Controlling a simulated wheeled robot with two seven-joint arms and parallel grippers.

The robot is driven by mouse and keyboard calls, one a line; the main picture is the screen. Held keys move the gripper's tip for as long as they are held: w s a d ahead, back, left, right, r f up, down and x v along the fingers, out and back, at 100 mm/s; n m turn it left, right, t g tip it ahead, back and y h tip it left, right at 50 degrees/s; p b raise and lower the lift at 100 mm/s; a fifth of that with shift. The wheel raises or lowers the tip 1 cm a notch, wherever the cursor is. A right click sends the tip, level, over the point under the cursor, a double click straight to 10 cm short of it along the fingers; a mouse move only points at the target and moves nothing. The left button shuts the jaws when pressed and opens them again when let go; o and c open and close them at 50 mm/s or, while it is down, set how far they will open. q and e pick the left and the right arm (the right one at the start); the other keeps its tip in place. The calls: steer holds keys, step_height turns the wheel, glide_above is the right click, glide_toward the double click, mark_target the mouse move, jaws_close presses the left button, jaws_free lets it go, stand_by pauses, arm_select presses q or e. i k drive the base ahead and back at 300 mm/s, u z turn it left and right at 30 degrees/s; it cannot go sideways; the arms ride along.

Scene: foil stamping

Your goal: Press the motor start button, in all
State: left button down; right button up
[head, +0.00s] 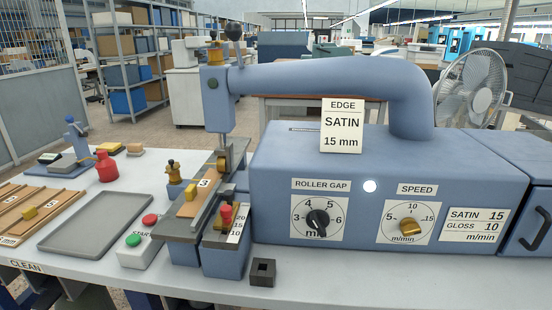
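A small white switch box (140,254) sits near the front edge of the table, left of the blue machine. It bears a green button (133,240) at its front and a red button (150,220) behind it. Lettering that begins "STA" shows between the two buttons and is partly hidden. The blue foil machine (330,165) fills the middle and right, with its arm over a narrow work bed (185,228). Nothing touches either button. Neither of my grippers is in the head view.
A grey tray (95,222) lies left of the switch box, with a red bottle (106,167) behind it. A small dark square block (263,272) stands at the table's front. Roller gap (318,218) and speed (407,226) dials are on the machine. The table front is mostly clear.

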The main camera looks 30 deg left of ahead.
mark_target(132, 240)
steer(key=z, duration=0.35)
steer(key=k, duration=0.15)
steer(key=u, duration=2)
